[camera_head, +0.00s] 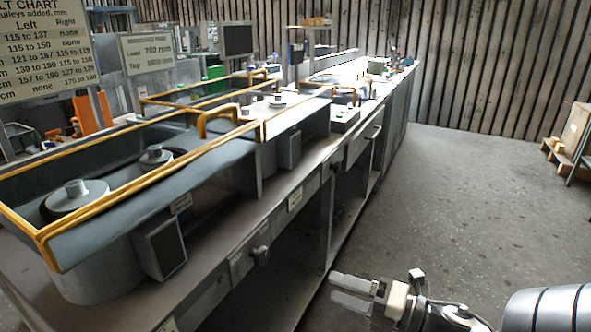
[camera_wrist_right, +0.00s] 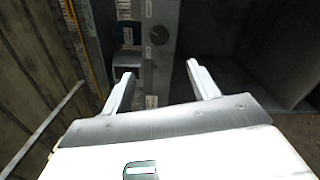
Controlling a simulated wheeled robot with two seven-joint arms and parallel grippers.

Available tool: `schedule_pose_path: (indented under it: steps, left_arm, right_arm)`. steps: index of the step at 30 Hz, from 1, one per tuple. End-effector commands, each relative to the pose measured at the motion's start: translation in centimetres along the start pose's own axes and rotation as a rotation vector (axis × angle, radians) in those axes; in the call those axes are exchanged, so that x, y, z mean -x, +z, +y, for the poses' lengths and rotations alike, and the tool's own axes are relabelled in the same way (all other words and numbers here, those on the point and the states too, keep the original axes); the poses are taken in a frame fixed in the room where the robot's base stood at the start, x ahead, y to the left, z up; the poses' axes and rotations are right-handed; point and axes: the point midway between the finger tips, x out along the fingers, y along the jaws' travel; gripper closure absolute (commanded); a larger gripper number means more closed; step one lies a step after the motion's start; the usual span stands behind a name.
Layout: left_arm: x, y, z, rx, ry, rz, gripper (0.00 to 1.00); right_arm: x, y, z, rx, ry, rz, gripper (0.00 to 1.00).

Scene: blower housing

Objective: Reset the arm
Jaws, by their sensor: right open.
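My right gripper (camera_head: 354,292) is at the lower right of the head view, in front of the long workbench and over the floor beside it. In the right wrist view its two fingers (camera_wrist_right: 163,85) are spread apart with nothing between them. Beyond them shows the bench front with a dark round knob (camera_wrist_right: 158,35). My left gripper and left arm are not in the head view.
The long workbench (camera_head: 305,192) carries blower housings with yellow-edged guards (camera_head: 150,180). A knob (camera_head: 260,255) sticks out of its front, above open shelf space. A belt chart (camera_head: 45,48) stands at the left. Grey floor (camera_head: 470,190) is clear to the right; crates (camera_head: 570,140) stand far right.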

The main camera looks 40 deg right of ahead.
Motion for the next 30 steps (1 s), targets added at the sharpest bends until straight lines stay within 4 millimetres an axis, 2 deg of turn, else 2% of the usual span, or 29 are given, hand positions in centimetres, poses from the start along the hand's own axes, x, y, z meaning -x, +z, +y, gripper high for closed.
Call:
schedule_pose_path:
  steps: [8,11,13,14,17,18,21,25,27,30]
  left_arm:
    - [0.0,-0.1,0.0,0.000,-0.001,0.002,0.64]
    - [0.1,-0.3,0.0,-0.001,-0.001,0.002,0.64]
    - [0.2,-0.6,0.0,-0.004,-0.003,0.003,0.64]
    - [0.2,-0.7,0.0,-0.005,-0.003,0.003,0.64]
    - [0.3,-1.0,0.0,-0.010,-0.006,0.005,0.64]
    - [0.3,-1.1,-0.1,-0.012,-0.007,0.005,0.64]
    - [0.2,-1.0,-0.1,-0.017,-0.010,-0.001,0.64]
    - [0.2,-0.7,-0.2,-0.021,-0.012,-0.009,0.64]
    - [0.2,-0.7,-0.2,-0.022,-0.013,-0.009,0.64]
    - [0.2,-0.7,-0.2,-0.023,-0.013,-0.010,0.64]
  right_arm:
    - [-0.3,-0.2,-0.1,-0.041,-0.001,-0.018,0.40]
    - [-1.2,-1.2,-0.5,-0.237,-0.009,-0.102,0.40]
    - [-2.3,-2.7,-1.4,-0.485,-0.029,-0.196,0.40]
    - [-2.8,-3.6,-1.9,-0.614,-0.043,-0.239,0.40]
    - [-4.5,-8.3,-3.5,-1.074,-0.120,-0.367,0.40]
    - [-5.1,-10.6,-4.1,-1.250,-0.163,-0.406,0.40]
    - [-6.1,-16.2,-4.5,-1.599,-0.283,-0.470,0.40]
    - [-6.6,-21.2,-4.1,-1.849,-0.406,-0.505,0.40]
    - [-6.7,-22.6,-3.9,-1.913,-0.443,-0.513,0.40]
    - [-6.7,-23.3,-3.8,-1.948,-0.466,-0.518,0.40]
